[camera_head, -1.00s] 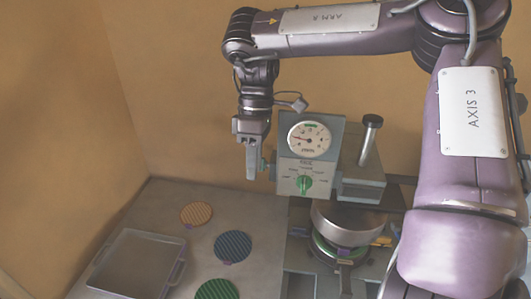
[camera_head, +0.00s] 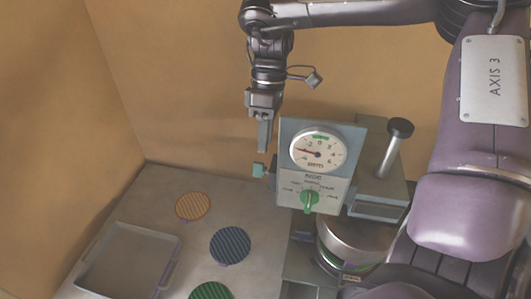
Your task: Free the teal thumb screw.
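The small teal thumb screw (camera_head: 259,169) sticks out from the left side of the press's gauge head (camera_head: 318,165). My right gripper (camera_head: 264,148) hangs pointing down, with its tip just above the screw and apparently clear of it. Its fingers are seen edge-on and overlap, so the opening between them does not show. Nothing is visible in it. The gauge head carries a round dial (camera_head: 318,151) and a green knob (camera_head: 310,201). My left gripper is not in view.
On the grey table lie an orange disc (camera_head: 193,207), a blue disc (camera_head: 230,246) and a green disc (camera_head: 211,292). A shallow grey tray (camera_head: 172,262) is at the lower left. A round metal press part (camera_head: 358,235) sits under the head. A black-topped post (camera_head: 398,140) rises at the right.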

